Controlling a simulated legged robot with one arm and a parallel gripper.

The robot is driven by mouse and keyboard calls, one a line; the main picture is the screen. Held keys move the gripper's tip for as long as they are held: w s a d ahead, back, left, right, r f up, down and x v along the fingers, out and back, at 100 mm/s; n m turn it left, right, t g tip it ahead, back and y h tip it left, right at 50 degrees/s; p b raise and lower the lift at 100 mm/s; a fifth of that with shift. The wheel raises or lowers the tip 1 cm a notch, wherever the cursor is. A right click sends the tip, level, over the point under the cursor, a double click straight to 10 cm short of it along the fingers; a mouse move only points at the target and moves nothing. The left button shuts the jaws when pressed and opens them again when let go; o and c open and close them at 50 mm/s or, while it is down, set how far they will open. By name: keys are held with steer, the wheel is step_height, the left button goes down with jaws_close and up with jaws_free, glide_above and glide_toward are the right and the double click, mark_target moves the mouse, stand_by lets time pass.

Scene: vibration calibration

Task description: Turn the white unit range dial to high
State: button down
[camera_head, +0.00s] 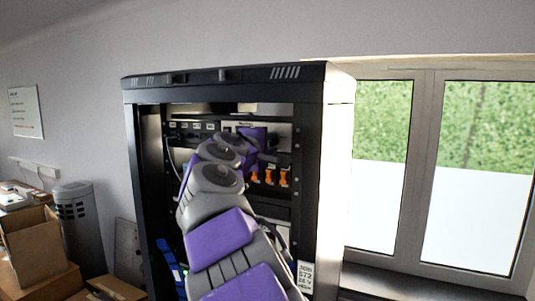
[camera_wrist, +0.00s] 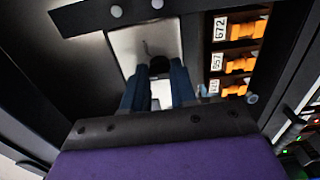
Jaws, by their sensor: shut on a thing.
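In the wrist view, a white panel (camera_wrist: 125,42) carries a dark round knob (camera_wrist: 160,65), which I take to be the range dial. My gripper (camera_wrist: 159,88) has its two blue fingers on either side of the knob and is shut on it. Its lower part is hidden between the fingers, and I cannot read any range marks or the pointer position. In the head view, my purple and grey arm reaches into the black rack (camera_head: 340,170) and hides the dial and the fingertips.
Orange switches (camera_wrist: 236,62) with white number labels stand just right of the gripper, and they also show in the head view (camera_head: 269,177). The rack's posts and frame closely surround my arm. A window is at the right, cardboard boxes (camera_head: 34,240) at the left.

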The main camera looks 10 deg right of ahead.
steer(key=m+b, duration=0.1)
steer(key=m, duration=0.3)
steer(key=m+b, duration=0.2)
steer(key=m, duration=0.2)
steer(key=m+b, duration=0.2)
steer(key=m, duration=0.2)
steer(key=shift+s+f, duration=0.1)
steer(key=shift+f, duration=0.25)
steer(key=shift+r, duration=0.1)
steer(key=c, duration=1.2)
jaws_free()
steer(key=shift+o, duration=1.3)
steer(key=shift+w+a, duration=0.15)
steer(key=shift+w, duration=0.1)
steer(key=shift+s, duration=0.15)
steer(key=shift+r, duration=0.1)
steer(key=b+v, duration=0.4)
steer(key=v, duration=1.3)
steer(key=shift+s+a, duration=0.1)
steer(key=shift+a, duration=0.15)
